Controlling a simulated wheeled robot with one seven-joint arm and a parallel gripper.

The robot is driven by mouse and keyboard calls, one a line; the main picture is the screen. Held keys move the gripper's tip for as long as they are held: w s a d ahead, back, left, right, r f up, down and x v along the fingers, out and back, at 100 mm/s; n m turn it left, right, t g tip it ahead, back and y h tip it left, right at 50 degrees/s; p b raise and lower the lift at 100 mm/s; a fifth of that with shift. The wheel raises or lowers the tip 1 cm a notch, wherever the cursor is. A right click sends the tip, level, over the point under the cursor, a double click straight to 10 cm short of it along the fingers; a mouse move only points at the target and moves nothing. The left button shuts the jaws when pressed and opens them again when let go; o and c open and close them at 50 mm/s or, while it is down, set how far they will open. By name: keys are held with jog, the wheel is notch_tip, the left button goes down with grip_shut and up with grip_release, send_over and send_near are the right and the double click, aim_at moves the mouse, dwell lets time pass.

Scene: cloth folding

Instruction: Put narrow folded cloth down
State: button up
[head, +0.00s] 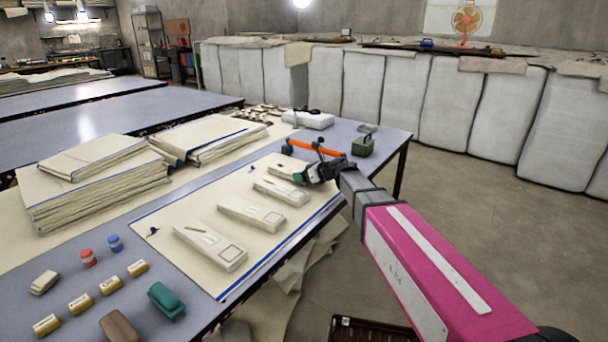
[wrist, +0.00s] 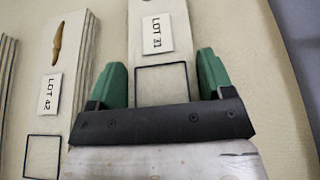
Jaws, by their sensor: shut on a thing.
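My gripper (head: 300,176) is at the far end of a row of narrow folded cloths on the cream sheet (head: 170,222). In the wrist view, its green fingertips (wrist: 161,75) stand on either side of a pale narrow folded cloth (wrist: 156,68) with a "LOT 31" label and a black square outline. The gripper is shut on this cloth, which also shows beside it in the head view (head: 281,171). I cannot tell whether the cloth touches the sheet. A second folded cloth (wrist: 75,85), labelled "LOT 42", lies apart to the left with a brown piece on it.
More folded cloths (head: 250,213) lie nearer in the row. Cloth stacks (head: 95,190) stand left. Small blocks (head: 110,285), jars (head: 88,258) and a teal object (head: 166,300) lie in front. An orange-handled tool (head: 315,149) and a green box (head: 362,146) are beyond my gripper, near the table edge.

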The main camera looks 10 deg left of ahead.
aim_at(295, 170)
jog(key=o, duration=1)
jog(key=shift+f, duration=0.1)
jog(key=shift+c, duration=0.2)
jog(key=shift+s+d+r, duration=0.15)
jog(key=shift+d+r, duration=0.1)
jog(key=shift+d, duration=0.05)
jog(key=v, duration=1.1)
jog(key=shift+r, duration=0.15)
jog(key=w+a+r+h, duration=0.1)
jog(key=a, duration=0.1)
jog(key=a+g+h, duration=0.1)
jog(key=a, duration=0.1)
jog(key=w+a+r+g+h, duration=0.1)
jog(key=a+h, duration=0.1)
jog(key=a, duration=0.1)
jog(key=shift+w+r, duration=0.3)
jog(key=shift+w+x, duration=0.15)
jog(key=shift+x, duration=2.55)
jog(key=shift+w+x, duration=0.1)
jog(key=shift+x, duration=2.65)
